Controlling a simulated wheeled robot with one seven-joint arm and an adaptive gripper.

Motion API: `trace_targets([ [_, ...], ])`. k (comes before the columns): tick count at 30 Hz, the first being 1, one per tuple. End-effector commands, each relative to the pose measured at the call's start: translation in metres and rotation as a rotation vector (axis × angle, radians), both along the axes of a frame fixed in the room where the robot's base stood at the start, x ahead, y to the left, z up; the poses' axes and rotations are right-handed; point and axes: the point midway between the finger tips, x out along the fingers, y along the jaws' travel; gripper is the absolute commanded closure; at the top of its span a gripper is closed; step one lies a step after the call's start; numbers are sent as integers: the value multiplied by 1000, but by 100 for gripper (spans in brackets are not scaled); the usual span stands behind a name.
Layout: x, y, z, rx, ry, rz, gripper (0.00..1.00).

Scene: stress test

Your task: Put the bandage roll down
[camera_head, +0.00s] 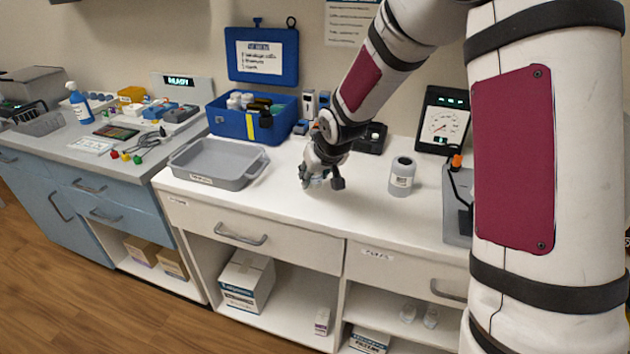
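My gripper (321,182) points down just above the white counter (290,200), with its two dark fingertips apart. A small pale, bluish-white thing (318,179) shows between the fingers, mostly hidden by them; it may be the bandage roll. I cannot tell whether the fingers press on it or whether it touches the counter. A white-grey labelled cylinder (402,178) with a dark round top opening stands upright on the counter, to the right of my gripper and apart from it.
A grey tray (257,170) lies left of my gripper, with a blue bin (236,125) of bottles behind it. A dark holder (372,138) and a dial gauge (442,122) stand at the back. The counter's front strip is clear. My arm hides the right side.

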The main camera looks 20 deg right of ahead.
Motion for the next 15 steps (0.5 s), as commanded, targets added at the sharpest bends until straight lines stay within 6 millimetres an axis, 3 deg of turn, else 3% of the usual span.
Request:
trace_targets([
  [3, 1, 1, -16, 0, 0, 0, 86],
  [15, 1, 0, -21, 0, -1, -1, 86],
])
